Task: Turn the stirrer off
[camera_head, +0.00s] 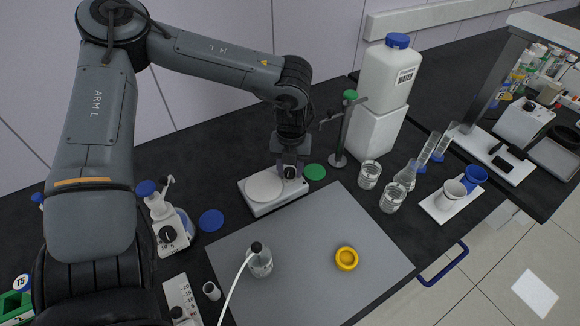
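The stirrer (266,187) is a low white unit with a round pale plate, standing at the back of the bench. A dark knob (290,173) sits at its right end. My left gripper (291,170) points down at that end, with its fingers at the knob and partly around it. Whether the fingers press on the knob or only stand beside it cannot be told. No vessel stands on the stirrer's plate. My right gripper is out of view.
A green disc (315,172) and a stand (344,130) are just right of the stirrer. A white water container (389,75) stands behind. A grey mat (310,240) in front holds a bottle with a tube (261,265) and a yellow ring (346,258). Beakers (393,198) stand right.

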